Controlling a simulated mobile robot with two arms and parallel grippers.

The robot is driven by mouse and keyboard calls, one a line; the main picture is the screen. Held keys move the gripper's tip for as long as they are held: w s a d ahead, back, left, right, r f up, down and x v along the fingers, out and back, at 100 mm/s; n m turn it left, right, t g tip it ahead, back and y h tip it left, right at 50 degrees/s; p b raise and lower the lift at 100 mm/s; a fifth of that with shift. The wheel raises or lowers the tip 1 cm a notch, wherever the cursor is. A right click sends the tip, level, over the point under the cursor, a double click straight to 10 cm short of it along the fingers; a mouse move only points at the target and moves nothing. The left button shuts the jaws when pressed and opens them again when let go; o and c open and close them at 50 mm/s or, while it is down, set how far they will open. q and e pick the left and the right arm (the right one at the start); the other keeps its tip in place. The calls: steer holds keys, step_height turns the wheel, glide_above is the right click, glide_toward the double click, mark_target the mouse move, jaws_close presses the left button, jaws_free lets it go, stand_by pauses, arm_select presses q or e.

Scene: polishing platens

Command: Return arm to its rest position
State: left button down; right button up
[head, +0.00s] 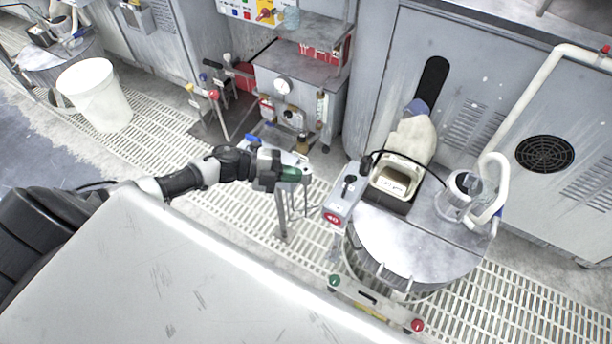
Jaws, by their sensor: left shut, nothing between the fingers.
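My left arm comes in from the left over the white surface in front. Its left gripper (286,174) is shut and empty, beside a small light stand on a thin post (281,215). Whether it touches the stand, I cannot tell. To its right is a round polishing platen (415,240) with a grey, wet-looking top. A curved white pipe arm (489,200) with a cup-like head (462,190) stands at the platen's right edge. My right gripper is not in view.
A control box with a red "40" label (342,202) and an open bin (398,177) sit at the platen's left and back edge. A white bucket (95,93) stands on the floor grating at upper left. Grey cabinets (465,90) close off the back.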

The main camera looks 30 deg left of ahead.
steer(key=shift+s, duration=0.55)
